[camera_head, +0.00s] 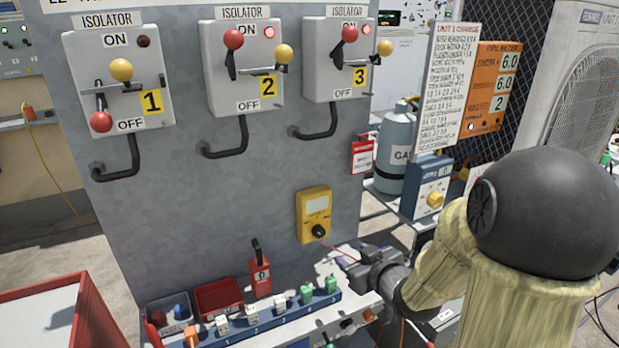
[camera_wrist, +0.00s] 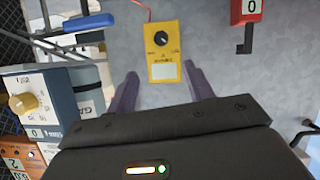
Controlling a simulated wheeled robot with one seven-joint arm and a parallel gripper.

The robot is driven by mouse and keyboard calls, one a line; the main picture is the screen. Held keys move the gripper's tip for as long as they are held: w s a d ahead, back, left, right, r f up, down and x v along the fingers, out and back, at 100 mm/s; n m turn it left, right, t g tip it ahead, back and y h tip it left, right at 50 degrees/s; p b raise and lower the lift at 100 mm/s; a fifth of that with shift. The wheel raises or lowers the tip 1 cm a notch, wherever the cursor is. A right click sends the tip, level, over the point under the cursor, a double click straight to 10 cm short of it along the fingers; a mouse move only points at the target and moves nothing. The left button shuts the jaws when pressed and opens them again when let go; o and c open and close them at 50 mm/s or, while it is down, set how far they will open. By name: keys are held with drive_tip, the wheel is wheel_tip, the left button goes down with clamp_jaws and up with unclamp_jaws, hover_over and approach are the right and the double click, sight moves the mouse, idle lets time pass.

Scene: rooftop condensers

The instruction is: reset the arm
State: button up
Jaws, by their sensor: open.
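My gripper (camera_head: 352,262) is open at the end of my bent arm, low in front of the grey panel in the head view. In the wrist view its two dark fingers (camera_wrist: 160,90) stand apart with nothing between their tips. A yellow meter (camera_head: 314,214) with a black dial hangs on the panel, up and to the left of the gripper. In the wrist view the meter (camera_wrist: 162,50) lies ahead, beyond the fingers and apart from them. A red lead runs from the meter toward the gripper and passes partly out of sight.
Isolators 1 (camera_head: 119,85), 2 (camera_head: 244,65) and 3 (camera_head: 337,60) are on the panel; lever 1 is down, the others up. A gas cylinder (camera_head: 396,150) and blue box (camera_head: 428,185) stand right.

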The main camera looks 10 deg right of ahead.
drive_tip(key=s+a+f+m+g+h, duration=0.1)
drive_tip(key=s+f+m+g+h, duration=0.15)
drive_tip(key=s+g, duration=0.4)
drive_tip(key=s+a+f+m+g+h, duration=0.15)
drive_tip(key=s+f+g, duration=0.25)
drive_tip(key=s, duration=0.5)
drive_tip(key=w+p+v, duration=0.2)
drive_tip(key=p+v, duration=1)
drive_tip(key=shift+w+d+r+m+y+p, duration=0.35)
drive_tip(key=shift+w+d+r, duration=0.1)
drive_tip(key=shift+d, duration=0.15)
drive_tip(key=shift+s+a, duration=0.1)
